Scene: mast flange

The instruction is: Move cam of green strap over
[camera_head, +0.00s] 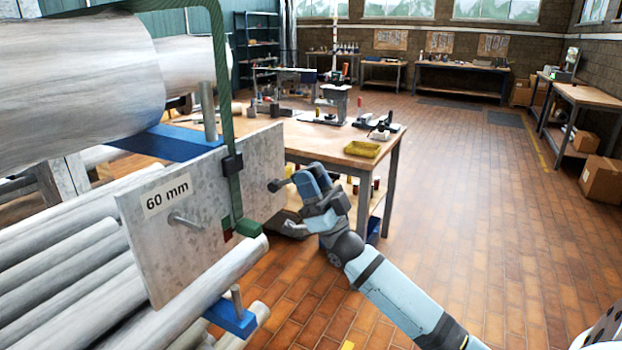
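The green strap (218,60) comes over the big grey pole and hangs down in front of the grey metal plate (140,235). A black cam block (232,163) sits on the strap near the plate's upper right part. The strap's lower end (248,228) is a green piece with a small red part beside it at the plate's lower edge. My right gripper (284,207) is to the right of the plate, apart from the cam. Its two dark fingertips are spread, with nothing seen between them. My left gripper is out of view.
The plate carries a "60 mm" label and a metal pin (187,222). Several grey poles (60,260) lie at lower left on a blue support (232,318). The brick floor at right is clear.

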